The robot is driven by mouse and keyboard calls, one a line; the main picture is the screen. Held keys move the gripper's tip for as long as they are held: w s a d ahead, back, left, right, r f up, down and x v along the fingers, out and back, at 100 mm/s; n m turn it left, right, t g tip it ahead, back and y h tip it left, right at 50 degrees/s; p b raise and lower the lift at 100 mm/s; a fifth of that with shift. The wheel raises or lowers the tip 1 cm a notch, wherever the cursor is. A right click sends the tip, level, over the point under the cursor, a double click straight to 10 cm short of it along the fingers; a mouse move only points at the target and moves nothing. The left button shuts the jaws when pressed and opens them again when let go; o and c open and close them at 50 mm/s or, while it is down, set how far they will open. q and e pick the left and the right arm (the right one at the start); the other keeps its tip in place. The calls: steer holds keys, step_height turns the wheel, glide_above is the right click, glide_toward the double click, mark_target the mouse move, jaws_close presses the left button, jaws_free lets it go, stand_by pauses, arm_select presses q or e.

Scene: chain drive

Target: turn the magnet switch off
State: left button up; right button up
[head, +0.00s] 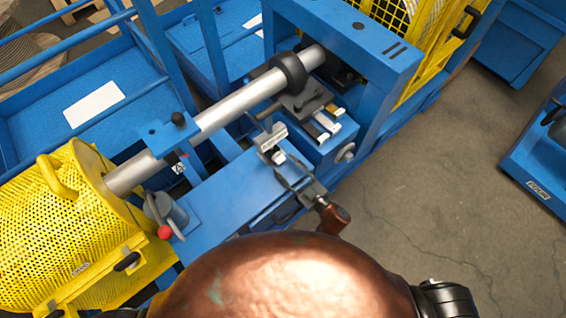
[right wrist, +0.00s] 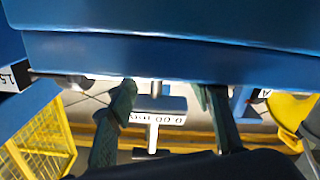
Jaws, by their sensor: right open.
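A small grey-white block with a label (head: 271,137), apparently the measuring device with the magnet switch, sits by the blue machine bed below the steel shaft. My right gripper (head: 289,175) is just below and right of the device in the head view. Its dark green fingers (right wrist: 165,97) are apart, with nothing visibly held. A blue surface fills the top of the wrist view. My left gripper is not in view.
The steel shaft (head: 232,112) with a black collar (head: 288,73) runs above the blue bed (head: 222,200). A red-knobbed lever (head: 165,232) and a yellow mesh guard (head: 55,235) are at left. Open floor (head: 420,170) lies at right.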

steer(key=v, duration=0.9)
steer(key=shift+s+d, duration=0.15)
steer(key=shift+s, duration=0.1)
